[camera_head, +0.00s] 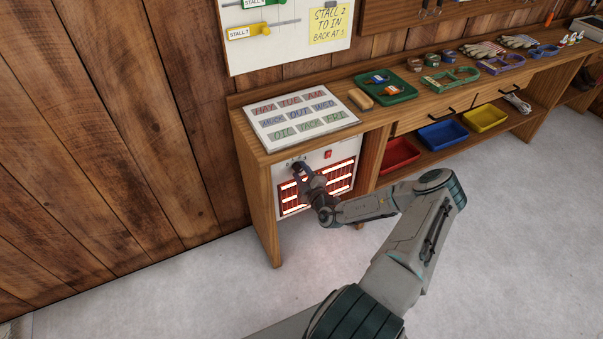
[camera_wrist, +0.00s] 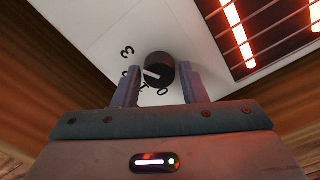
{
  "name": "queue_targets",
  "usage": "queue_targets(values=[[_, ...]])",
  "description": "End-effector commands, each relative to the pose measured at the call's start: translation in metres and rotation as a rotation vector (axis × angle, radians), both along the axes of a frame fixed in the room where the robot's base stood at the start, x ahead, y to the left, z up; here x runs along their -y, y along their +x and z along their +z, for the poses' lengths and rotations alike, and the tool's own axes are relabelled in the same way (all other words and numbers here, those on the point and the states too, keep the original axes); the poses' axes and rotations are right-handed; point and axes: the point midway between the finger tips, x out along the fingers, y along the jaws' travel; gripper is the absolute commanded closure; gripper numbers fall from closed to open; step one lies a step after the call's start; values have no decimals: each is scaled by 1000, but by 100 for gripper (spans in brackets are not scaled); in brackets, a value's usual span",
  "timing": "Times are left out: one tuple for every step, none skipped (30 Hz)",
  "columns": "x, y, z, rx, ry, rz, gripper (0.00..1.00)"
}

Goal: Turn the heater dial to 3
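The heater (camera_head: 316,180) is a white-fronted unit in the left end of the workbench, with glowing orange bars. In the wrist view its dial (camera_wrist: 158,72) is a round black knob with a white pointer mark. The mark points left, roughly toward the 2 or between 2 and 3; I cannot tell exactly. The figure 3 (camera_wrist: 127,51) is clear; the lower figures are partly covered by my left finger. My gripper (camera_wrist: 160,76) has one fingertip on each side of the dial, very close to it. Whether both touch it is unclear. In the head view my gripper (camera_head: 302,170) covers the dial.
A red switch (camera_head: 327,154) is right of the dial on the heater front. A board of word tiles (camera_head: 300,117) lies on the bench above. Red (camera_head: 399,155), blue (camera_head: 443,134) and yellow (camera_head: 485,118) bins stand on the lower shelf. The floor in front is clear.

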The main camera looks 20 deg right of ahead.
Motion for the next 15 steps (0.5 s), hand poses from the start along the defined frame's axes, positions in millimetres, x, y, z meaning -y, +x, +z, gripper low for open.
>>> queue_targets(values=[[0, 0, 0, 0, 0, 0, 47], [0, 0, 0, 0, 0, 0, 47], [0, 0, 0, 0, 0, 0, 47], [0, 0, 0, 0, 0, 0, 47], [0, 0, 0, 0, 0, 0, 47], [0, 0, 0, 1, 0, -1, 47], [0, 0, 0, 1, 0, -1, 47], [0, 0, 0, 1, -1, 0, 47], [0, 0, 0, 1, -1, 0, 47], [0, -1, 0, 1, -1, -1, 47], [0, -2, 0, 1, 0, -1, 47], [0, -5, 1, 0, 0, 0, 47], [0, -7, 0, 0, 0, 0, 47], [1, -11, 0, 0, -1, 0, 47], [1, -17, 1, 1, 0, -1, 47]])
